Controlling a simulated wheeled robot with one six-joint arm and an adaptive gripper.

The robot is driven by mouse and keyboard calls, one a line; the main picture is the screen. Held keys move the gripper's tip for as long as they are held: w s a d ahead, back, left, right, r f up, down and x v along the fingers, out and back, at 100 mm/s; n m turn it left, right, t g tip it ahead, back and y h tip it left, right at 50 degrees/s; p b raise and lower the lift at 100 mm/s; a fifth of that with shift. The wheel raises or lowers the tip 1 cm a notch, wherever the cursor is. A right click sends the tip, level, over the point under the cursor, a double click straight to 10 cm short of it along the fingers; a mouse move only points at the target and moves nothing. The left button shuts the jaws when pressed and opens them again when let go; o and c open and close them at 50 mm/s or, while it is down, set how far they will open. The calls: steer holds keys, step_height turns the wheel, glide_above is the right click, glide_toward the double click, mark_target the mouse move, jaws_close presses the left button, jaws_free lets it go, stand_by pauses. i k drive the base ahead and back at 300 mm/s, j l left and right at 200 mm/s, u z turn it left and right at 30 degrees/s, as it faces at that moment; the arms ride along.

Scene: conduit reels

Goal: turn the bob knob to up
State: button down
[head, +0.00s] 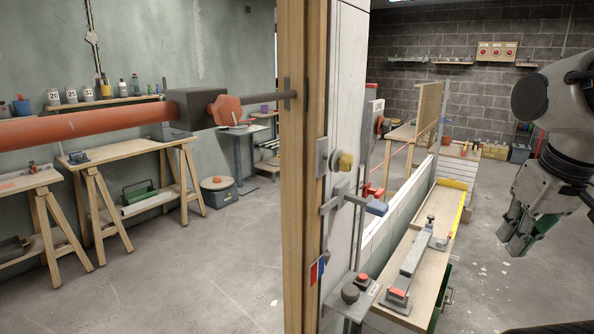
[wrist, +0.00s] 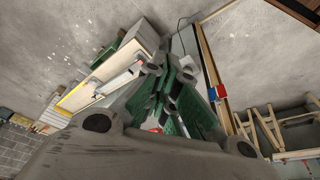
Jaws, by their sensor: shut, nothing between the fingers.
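Several knob-like parts sit on and beside the wooden post (head: 300,120) in the head view. My gripper (head: 514,238) hangs at the right, well apart from these parts, pointing down. In the wrist view its green-padded fingers (wrist: 172,98) are shut and empty.
A bench (head: 422,270) with a grey bar fixture runs behind the post, between it and my gripper. A red pipe (head: 80,126) reaches in from the left. A red and blue tag (head: 317,270) is on the post. Open floor (head: 200,270) lies at the left.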

mark_target(338, 161)
steer(key=k+l, duration=0.15)
steer(key=k, duration=0.2)
steer(key=k+l, duration=0.15)
steer(key=k, duration=0.25)
steer(key=u, duration=1.25)
